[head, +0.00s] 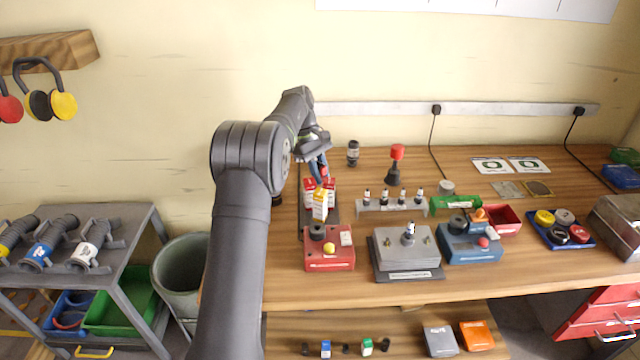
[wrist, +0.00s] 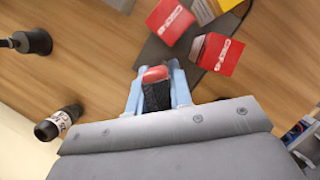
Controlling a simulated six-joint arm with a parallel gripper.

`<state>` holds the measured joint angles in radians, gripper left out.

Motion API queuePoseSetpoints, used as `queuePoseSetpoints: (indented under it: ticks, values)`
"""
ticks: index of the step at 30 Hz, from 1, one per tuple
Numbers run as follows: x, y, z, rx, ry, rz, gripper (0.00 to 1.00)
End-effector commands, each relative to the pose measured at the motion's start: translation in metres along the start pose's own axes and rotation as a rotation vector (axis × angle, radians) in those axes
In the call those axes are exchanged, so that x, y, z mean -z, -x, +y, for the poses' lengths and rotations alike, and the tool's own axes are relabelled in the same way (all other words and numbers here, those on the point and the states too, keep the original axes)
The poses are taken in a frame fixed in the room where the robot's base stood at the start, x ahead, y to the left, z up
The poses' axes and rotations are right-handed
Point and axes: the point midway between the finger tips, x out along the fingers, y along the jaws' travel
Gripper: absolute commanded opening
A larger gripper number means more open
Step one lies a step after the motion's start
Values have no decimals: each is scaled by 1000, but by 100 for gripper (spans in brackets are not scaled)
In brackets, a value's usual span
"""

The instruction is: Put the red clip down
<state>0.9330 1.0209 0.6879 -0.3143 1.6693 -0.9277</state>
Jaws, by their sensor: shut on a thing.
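My gripper (head: 319,170) is over the left part of the wooden bench, just behind the small red and white boxes. In the wrist view, its pale blue fingers (wrist: 156,84) are shut on a small piece with a red end and a dark, rough-looking body, which I take as the red clip (wrist: 155,73). The fingers hide part of it. In the head view the clip is too small and covered to make out. I cannot tell whether it touches the bench.
Red boxes (wrist: 220,53) and a yellow box (head: 320,204) stand on a dark mat (wrist: 158,58) close to the fingers. A black bottle (head: 353,153) and a black stand with a red top (head: 396,160) are to the right. Bare wood lies between them.

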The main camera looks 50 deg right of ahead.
Motion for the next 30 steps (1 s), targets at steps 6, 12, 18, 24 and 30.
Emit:
queuePoseSetpoints:
  ticks: [6,12,18,24,30]
  values:
    - [11,-27,-1,2,2,-2,0]
    - [14,-33,0,-1,0,0,0]
    - [15,-35,0,0,1,0,0]
    - [17,-41,0,0,1,-1,0]
    - [17,-41,0,0,1,0,28]
